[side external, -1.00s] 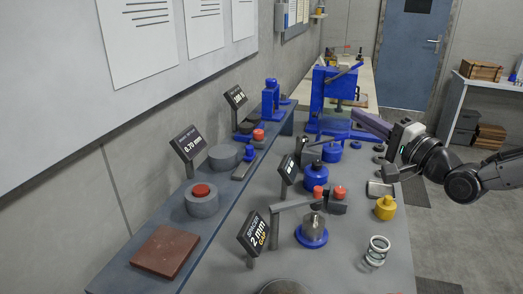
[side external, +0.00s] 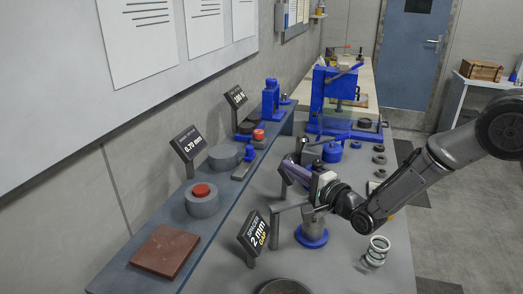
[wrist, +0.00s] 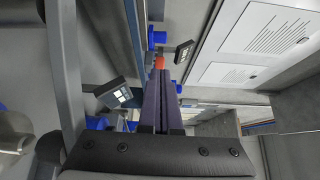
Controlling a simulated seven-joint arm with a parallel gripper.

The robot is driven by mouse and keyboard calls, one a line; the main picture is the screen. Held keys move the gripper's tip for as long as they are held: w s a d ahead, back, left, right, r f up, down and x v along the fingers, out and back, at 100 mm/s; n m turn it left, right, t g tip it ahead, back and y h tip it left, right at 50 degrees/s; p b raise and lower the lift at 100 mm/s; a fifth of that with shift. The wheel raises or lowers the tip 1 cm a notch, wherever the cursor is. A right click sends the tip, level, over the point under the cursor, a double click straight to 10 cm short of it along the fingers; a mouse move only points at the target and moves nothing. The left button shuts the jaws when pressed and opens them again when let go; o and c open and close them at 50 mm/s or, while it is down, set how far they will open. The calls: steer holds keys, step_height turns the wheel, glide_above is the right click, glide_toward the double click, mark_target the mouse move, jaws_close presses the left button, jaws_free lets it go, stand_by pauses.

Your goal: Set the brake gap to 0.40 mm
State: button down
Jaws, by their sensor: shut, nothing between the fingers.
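A black display (side external: 188,143) reading 0.70 mm stands on the raised shelf; its small label is too small to read. A grey round block with a red top (side external: 202,199) sits beside it. Another display (side external: 254,234) reads SPACER 2 mm GAP, in front of a blue-based grey cylinder (side external: 312,235). My gripper (side external: 289,165) is shut and empty over the middle of the bench, pointing left toward the shelf. In the wrist view its purple fingers (wrist: 160,76) are together, with a red knob (wrist: 159,62) just beyond the tips. My arm hides part of the bench.
A blue press (side external: 334,95) stands at the far end. A brown plate (side external: 164,251) lies on the near shelf. A spring (side external: 376,251) stands at the near right. Several dark rings (side external: 379,160) line the bench's right edge. The shelf's raised edge borders the bench.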

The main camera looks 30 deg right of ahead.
mark_target(250, 152)
steer(key=w+a, duration=0.2)
steer(key=w, duration=1)
steer(key=shift+s+a, duration=0.1)
steer(key=shift+a, duration=0.05)
